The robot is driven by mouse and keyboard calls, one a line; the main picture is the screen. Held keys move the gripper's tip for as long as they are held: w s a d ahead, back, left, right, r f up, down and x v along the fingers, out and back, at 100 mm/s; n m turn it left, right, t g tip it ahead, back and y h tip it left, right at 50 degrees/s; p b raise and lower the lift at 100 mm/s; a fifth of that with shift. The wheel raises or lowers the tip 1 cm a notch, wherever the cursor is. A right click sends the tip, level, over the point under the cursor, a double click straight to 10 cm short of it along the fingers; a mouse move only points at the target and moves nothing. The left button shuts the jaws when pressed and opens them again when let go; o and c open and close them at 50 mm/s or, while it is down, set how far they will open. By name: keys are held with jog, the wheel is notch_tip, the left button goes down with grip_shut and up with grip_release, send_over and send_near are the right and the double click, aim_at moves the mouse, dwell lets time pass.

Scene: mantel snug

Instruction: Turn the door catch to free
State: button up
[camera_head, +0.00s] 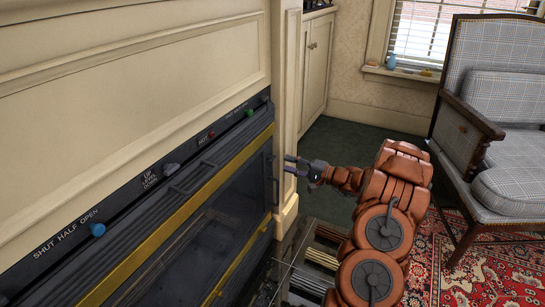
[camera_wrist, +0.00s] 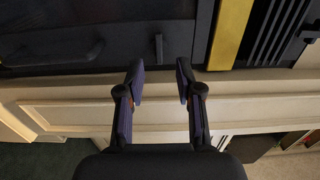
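The dark door of the firebox set into the cream surround has a brass-coloured strip (camera_head: 190,215). A small dark upright handle (camera_head: 272,180) at the door's right end looks like the door catch; no lettering on it can be read. In the wrist view a short dark bar (camera_wrist: 158,47), probably this catch, stands out from the dark front, ahead of the gap between my fingertips. My gripper (camera_head: 289,164) is just right of the catch and points at it. In the wrist view its two fingers (camera_wrist: 160,75) are apart with nothing between them.
The control strip above the door carries a blue knob (camera_head: 97,229), a grey lever (camera_head: 171,169), a red button (camera_head: 211,134) and a green one (camera_head: 249,112). A cream pillar (camera_head: 287,110) stands beside the door. A checked armchair (camera_head: 500,130) stands at right on a red rug (camera_head: 490,265).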

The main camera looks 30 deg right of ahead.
aim_at(274, 159)
jog(key=shift+b+x, duration=0.9)
jog(key=shift+x, duration=2.25)
jog(key=shift+d, duration=0.1)
grip_shut()
jog(key=shift+r, duration=0.1)
